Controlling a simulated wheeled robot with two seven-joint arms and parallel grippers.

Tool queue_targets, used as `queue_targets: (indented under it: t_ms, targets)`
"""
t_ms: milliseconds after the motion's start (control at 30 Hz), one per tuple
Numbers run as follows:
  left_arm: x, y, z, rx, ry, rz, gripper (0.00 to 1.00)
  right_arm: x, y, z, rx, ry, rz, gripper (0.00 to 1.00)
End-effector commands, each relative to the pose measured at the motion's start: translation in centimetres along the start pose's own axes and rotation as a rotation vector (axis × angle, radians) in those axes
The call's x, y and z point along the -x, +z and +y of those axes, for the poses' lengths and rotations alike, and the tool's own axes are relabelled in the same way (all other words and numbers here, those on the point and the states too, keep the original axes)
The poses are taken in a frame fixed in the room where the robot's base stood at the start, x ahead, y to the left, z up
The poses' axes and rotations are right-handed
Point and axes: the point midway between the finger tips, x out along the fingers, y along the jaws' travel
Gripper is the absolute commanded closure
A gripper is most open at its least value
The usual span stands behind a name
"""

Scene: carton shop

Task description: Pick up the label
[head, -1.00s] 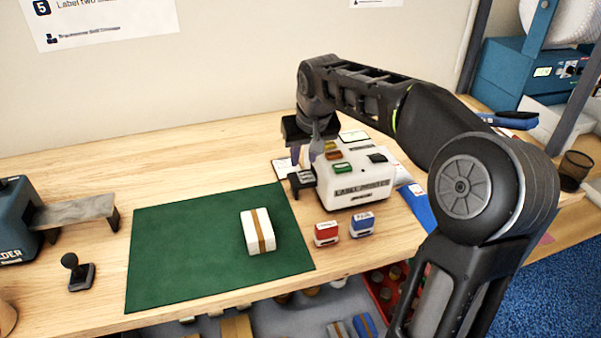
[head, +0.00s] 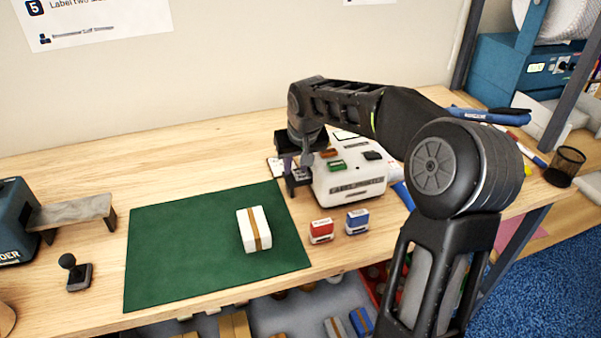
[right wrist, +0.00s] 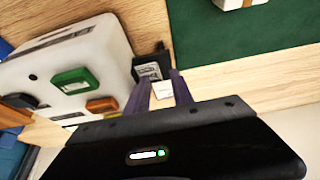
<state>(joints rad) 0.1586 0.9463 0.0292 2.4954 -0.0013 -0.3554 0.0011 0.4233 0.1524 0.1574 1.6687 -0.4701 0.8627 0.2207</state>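The label printer (head: 348,184) is a white box with coloured buttons on the bench, right of the green mat. A small black ledge (right wrist: 152,68) sticks out from its front left, with a printed white label (right wrist: 148,71) on it. My right gripper (right wrist: 161,82) points down at the ledge, fingertips close to it. The fingers stand apart, with a small white patch visible between them; I cannot tell whether it is part of the label. In the head view the right gripper (head: 296,165) is partly hidden by its wrist. My left gripper is not in view.
A white carton with a brown strip (head: 254,229) lies on the green mat (head: 170,255). Red (head: 321,231) and blue (head: 357,222) stamps stand in front of the printer. A black hand stamp (head: 76,272) and a blue machine (head: 15,220) are at left.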

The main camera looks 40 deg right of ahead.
Motion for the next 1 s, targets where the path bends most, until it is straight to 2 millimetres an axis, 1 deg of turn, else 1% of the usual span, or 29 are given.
queue_targets:
  t_ms: [33,100,200,800,1000]
  targets:
    - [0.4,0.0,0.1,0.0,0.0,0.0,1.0,-0.7,0.0,0.0,0.0,0.0,-0.005,0.72]
    - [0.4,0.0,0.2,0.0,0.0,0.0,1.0,-1.7,0.0,0.0,0.0,-0.001,-0.004,0.72]
    - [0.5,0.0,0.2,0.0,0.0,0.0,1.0,-2.4,0.0,0.0,0.0,0.0,-0.001,0.72]
    - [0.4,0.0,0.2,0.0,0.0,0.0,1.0,-2.5,0.0,0.0,0.0,-0.001,0.0,0.72]
    - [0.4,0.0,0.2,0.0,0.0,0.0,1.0,-2.5,0.0,0.0,0.0,-0.001,0.0,0.88]
